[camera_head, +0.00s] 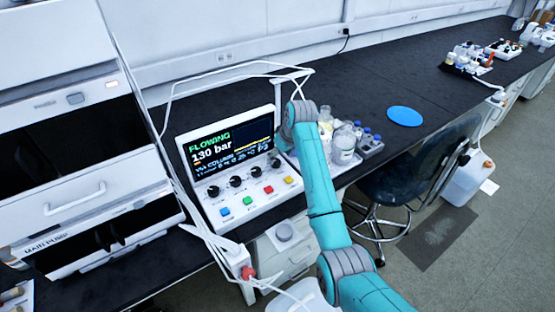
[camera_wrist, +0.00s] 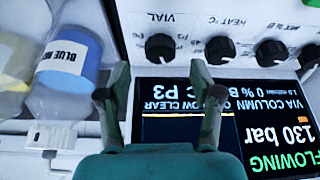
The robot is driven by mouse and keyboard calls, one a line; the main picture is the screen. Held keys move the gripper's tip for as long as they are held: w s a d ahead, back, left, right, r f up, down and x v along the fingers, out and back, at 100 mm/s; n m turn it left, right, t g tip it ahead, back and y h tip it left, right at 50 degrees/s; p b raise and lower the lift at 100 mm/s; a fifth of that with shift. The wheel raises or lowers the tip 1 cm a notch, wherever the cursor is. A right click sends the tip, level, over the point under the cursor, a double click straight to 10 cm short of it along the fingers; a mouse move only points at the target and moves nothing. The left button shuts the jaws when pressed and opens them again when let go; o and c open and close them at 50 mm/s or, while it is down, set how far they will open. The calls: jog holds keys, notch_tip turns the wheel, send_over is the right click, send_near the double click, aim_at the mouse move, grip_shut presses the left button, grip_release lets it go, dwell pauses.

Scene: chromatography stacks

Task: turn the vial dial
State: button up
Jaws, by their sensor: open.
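The vial dial (camera_wrist: 160,47) is a black round knob under the printed word VIAL on the white panel of the instrument. In the head view it is the rightmost of a row of black knobs (camera_head: 274,162), close beside my arm's end. In the wrist view my gripper (camera_wrist: 160,93) is open and empty. Its two fingers straddle the dial's line, with the tips short of the knob and over the edge of the screen. No contact with the dial shows. In the head view my fingertips are mostly hidden by the arm.
The screen (camera_head: 230,147) reads FLOWING, 130 bar. Other knobs, such as the heat dial (camera_wrist: 220,50), sit beside the vial dial. Coloured buttons (camera_head: 247,201) lie below the knobs. Glass bottles (camera_head: 343,146) stand to the right.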

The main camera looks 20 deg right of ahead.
jog(key=v, duration=0.7)
jog(key=shift+s+r, duration=0.15)
jog(key=shift+r, duration=0.15)
